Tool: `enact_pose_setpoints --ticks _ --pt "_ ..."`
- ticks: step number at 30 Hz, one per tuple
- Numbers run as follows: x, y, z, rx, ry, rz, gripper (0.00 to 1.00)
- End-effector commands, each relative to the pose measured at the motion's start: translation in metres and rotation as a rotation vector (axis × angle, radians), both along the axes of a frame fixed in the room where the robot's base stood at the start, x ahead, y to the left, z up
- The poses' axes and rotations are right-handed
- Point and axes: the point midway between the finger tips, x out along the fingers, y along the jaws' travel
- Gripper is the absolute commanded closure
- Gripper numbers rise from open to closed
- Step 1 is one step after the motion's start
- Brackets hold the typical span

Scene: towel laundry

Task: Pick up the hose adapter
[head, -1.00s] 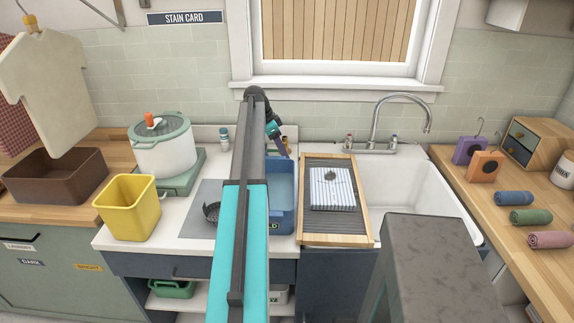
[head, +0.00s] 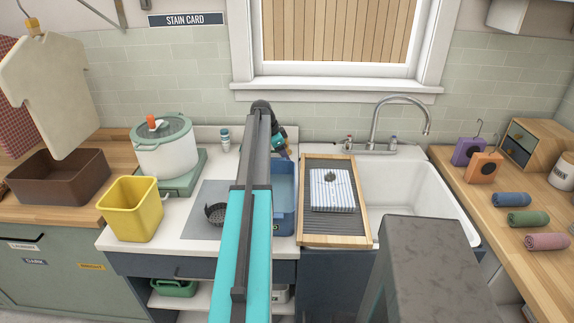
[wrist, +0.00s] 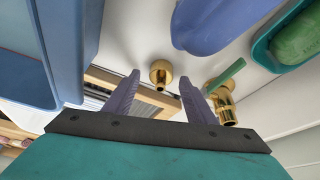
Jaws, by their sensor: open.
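A small brass fitting with a round open collar (wrist: 160,72), which looks like the hose adapter, is on the white counter in the wrist view. My gripper (wrist: 160,77) is open, with one purple finger to each side of the fitting in the picture. I cannot tell how far the fingertips are above it. A second brass piece with a green lever (wrist: 224,92) lies just right of the right finger. In the head view my gripper (head: 286,152) is partly hidden behind my arm, near the back of the counter, and the fitting is hidden.
A blue tub (head: 283,214) stands in front of the gripper; its wall (wrist: 75,45) fills the left of the wrist view. A blue-purple object (wrist: 215,25) and a green bar in a teal dish (wrist: 262,45) are close by. A framed washboard (head: 333,240) lies beside the sink.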

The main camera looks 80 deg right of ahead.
Motion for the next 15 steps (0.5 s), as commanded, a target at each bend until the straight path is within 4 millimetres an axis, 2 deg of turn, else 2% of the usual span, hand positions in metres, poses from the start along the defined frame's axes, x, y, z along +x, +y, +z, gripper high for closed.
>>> enact_pose_setpoints --ticks 15 --pt "-0.0027 -0.001 -0.0043 -0.001 -0.001 -0.001 0.5"
